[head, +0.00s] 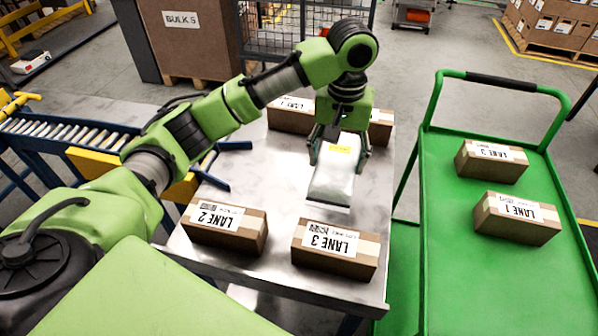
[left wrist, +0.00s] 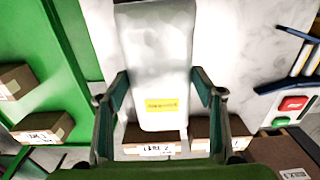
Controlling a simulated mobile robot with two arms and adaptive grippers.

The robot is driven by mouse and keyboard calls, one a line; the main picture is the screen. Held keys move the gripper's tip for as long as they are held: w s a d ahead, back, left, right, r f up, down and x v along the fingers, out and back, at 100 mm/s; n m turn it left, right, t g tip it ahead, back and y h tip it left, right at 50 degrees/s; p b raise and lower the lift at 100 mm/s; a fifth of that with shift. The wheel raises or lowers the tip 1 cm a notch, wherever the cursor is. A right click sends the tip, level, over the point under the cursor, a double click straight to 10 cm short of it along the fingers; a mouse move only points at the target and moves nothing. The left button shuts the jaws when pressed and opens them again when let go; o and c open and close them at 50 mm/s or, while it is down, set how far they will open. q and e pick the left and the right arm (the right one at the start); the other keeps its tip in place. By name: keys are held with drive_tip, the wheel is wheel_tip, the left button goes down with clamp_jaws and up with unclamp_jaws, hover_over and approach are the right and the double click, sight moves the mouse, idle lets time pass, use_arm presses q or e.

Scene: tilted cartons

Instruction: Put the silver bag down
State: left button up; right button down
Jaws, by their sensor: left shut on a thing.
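The silver bag (head: 333,186) is pale and glossy with a yellow label, above the metal table (head: 270,188). My left gripper (head: 338,148) comes down over the bag's far end and is shut on it, one finger on each side. In the left wrist view the bag (left wrist: 156,70) lies between the two fingers (left wrist: 160,95). Whether the bag's underside touches the table is hard to tell. My right gripper is in neither view.
Cartons marked LANE 2 (head: 224,229) and LANE 3 (head: 335,249) stand at the table's near edge. More cartons (head: 290,116) stand behind the gripper. A green cart (head: 455,215) with two cartons is at right. A roller conveyor (head: 60,132) is at left.

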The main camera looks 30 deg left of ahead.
use_arm(q)
drive_tip(key=w+a+f, duration=0.2)
drive_tip(key=a+f, duration=0.1)
drive_tip(key=a, duration=0.4)
drive_tip(key=p, duration=0.1)
hover_over(299, 178)
drive_tip(key=d, duration=0.1)
drive_tip(key=f, duration=0.4)
drive_tip(key=shift+s+d, duration=0.15)
drive_tip(key=shift+s, duration=0.1)
drive_tip(key=shift+w+a+f, duration=0.15)
drive_tip(key=shift+a+f, duration=0.2)
drive_tip(key=shift+f, duration=0.1)
drive_tip(key=f, duration=0.3)
drive_tip(key=shift+a+p, duration=0.35)
drive_tip(key=shift+p, duration=0.05)
drive_tip(key=shift+f, duration=0.4)
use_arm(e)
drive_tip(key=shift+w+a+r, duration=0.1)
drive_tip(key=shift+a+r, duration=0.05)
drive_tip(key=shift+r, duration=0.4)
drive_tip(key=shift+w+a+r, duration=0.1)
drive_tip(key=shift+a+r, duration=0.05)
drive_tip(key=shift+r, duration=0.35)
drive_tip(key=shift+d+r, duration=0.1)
